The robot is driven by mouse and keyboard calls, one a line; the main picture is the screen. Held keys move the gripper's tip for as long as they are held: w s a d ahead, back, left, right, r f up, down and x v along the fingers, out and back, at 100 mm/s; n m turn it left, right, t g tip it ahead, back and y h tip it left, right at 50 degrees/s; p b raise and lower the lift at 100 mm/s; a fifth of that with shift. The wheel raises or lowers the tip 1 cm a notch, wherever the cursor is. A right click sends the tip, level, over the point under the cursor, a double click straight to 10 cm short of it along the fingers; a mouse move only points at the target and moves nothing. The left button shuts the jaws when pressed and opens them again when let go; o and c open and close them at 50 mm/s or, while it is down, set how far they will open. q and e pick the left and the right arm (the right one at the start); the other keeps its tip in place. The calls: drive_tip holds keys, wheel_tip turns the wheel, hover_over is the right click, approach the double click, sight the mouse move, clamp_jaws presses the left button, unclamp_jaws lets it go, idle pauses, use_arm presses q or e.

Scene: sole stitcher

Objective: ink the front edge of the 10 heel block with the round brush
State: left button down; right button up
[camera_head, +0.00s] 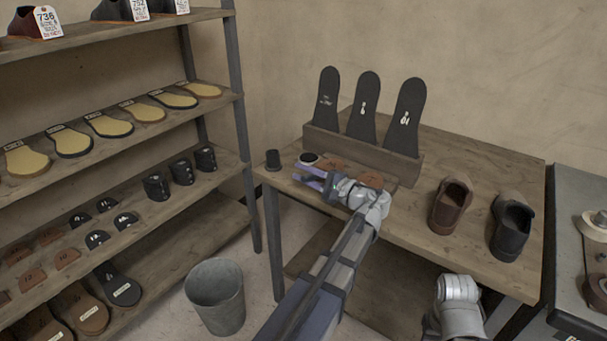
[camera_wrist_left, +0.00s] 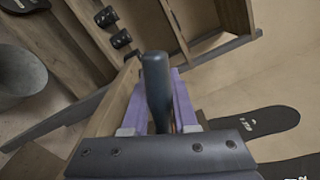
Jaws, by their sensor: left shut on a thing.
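My left gripper (camera_head: 311,176), with purple fingers, is over the left part of the table. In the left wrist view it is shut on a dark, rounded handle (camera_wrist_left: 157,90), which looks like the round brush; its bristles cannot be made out. A dark round item with a pale rim (camera_head: 309,158) shows just beyond the fingers. Brown flat pieces (camera_head: 372,179) lie near the gripper, partly hidden by it; I can read no number on them. My right arm's fingers are not visible.
A small black cylinder (camera_head: 273,159) stands at the table's left corner. A wooden rack (camera_head: 350,148) holds three upright black soles. A brown shoe (camera_head: 451,205) and a black shoe (camera_head: 511,225) stand at right. A grey bucket (camera_head: 215,295) is on the floor.

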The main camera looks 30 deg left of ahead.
use_arm(q)
drive_tip(key=shift+w+a, duration=0.1)
drive_tip(key=shift+a, duration=0.7)
drive_tip(key=shift+a, duration=0.1)
drive_tip(key=shift+w+a, duration=0.1)
drive_tip(key=shift+a, duration=0.3)
drive_tip(key=shift+d, duration=0.1)
drive_tip(key=shift+d, duration=0.8)
drive_tip(key=shift+d, duration=0.1)
drive_tip(key=shift+d, duration=0.85)
drive_tip(key=shift+s+d, duration=0.2)
drive_tip(key=shift+s+d, duration=0.1)
drive_tip(key=shift+d, duration=0.55)
